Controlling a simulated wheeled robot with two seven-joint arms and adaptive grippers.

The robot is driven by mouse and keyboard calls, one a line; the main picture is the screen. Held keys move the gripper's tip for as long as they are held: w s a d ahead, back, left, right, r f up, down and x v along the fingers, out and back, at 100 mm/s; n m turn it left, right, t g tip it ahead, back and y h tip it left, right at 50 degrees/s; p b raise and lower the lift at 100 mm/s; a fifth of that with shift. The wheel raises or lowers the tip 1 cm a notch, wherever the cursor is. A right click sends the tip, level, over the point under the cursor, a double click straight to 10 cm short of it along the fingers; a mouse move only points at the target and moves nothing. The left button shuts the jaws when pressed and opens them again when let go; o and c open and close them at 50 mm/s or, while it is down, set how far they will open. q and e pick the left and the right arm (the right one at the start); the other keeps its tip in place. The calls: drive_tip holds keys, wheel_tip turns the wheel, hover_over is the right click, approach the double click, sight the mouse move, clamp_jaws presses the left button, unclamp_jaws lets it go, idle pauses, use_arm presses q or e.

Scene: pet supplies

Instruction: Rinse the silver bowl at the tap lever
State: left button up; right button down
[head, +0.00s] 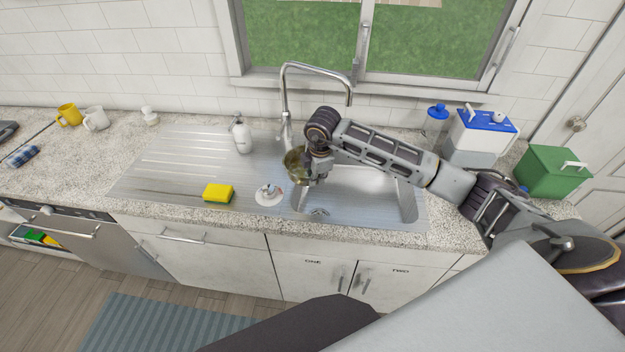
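The silver bowl (294,163) looks round and reflective with a brownish tint. It is tilted and held above the left edge of the sink basin (375,190). My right gripper (312,178) reaches in from the right and seems closed on the bowl's right side; its fingertips are partly hidden. The tap (285,95) stands behind the sink, its spout bending right and ending above the basin, to the right of the bowl. The tap lever cannot be made out clearly near the tap's base, behind my arm and the bowl. My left gripper is not in view.
A yellow sponge (218,193), a small round silver-white piece (268,195) and a soap bottle (242,138) stand on the drainboard to the left. A blue-lidded container (472,140) and a green box (550,172) stand to the right. The window is behind the tap.

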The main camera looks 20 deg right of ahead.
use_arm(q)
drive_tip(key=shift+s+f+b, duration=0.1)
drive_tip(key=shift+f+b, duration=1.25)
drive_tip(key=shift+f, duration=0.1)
use_arm(e)
drive_tip(key=w+d+f, duration=0.2)
drive_tip(key=w+d, duration=0.1)
drive_tip(key=d, duration=0.8)
drive_tip(key=shift+w+f, duration=0.15)
drive_tip(key=shift+w, duration=0.05)
